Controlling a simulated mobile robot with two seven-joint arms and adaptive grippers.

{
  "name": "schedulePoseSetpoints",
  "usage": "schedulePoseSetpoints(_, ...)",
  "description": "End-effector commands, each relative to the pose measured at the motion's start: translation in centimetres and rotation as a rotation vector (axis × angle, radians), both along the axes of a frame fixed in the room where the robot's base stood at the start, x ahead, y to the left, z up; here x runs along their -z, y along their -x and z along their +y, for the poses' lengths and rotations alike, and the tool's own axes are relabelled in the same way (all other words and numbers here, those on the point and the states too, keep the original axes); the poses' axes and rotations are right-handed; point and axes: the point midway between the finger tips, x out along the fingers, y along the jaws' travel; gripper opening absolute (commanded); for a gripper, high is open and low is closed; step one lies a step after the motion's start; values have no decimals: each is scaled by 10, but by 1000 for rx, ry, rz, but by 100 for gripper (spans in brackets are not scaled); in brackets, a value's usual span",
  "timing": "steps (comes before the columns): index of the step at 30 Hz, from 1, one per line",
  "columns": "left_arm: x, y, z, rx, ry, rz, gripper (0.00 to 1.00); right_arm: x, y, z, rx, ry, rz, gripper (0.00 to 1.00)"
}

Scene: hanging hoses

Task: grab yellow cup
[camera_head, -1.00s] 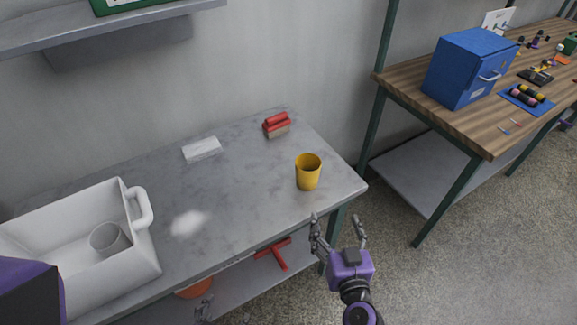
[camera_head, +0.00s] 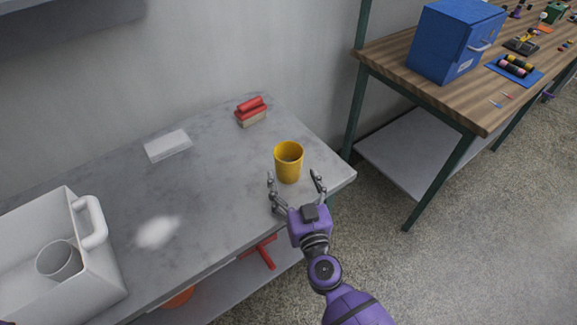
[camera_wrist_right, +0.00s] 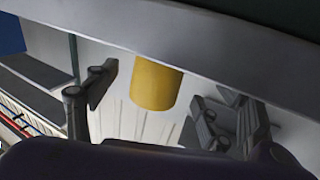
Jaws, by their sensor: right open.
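The yellow cup (camera_head: 288,163) stands upright near the right end of the grey table (camera_head: 200,205). My right gripper (camera_head: 296,180) is open in front of the cup, with its two fingers spread to either side of the cup's near side. In the right wrist view the cup (camera_wrist_right: 155,85) shows between the open fingers (camera_wrist_right: 145,95), with clear space on both sides. I cannot tell whether the cup is fully between the fingertips. My left gripper is not in view.
A white bin (camera_head: 100,275) with a grey cup (camera_head: 58,260) inside stands at the left. A red-handled brush (camera_head: 250,111) and a white block (camera_head: 167,145) lie behind. A blue cabinet (camera_head: 440,45) stands on the wooden workbench (camera_head: 400,50) at right.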

Motion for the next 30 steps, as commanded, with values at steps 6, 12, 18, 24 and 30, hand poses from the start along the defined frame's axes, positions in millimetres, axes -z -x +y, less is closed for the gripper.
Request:
schedulePoseSetpoints(6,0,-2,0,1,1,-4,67,-1,-21,6,0,-1,-2,75)
schedulePoseSetpoints(12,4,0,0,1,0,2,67,0,-46,12,-1,-1,0,75)
schedulePoseSetpoints(18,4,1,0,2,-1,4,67,0,-51,13,0,0,1,75)
schedulePoseSetpoints(24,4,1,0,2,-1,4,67,-1,-51,13,0,0,0,62)
schedulePoseSetpoints(30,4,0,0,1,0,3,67,-1,-51,13,0,0,0,36)
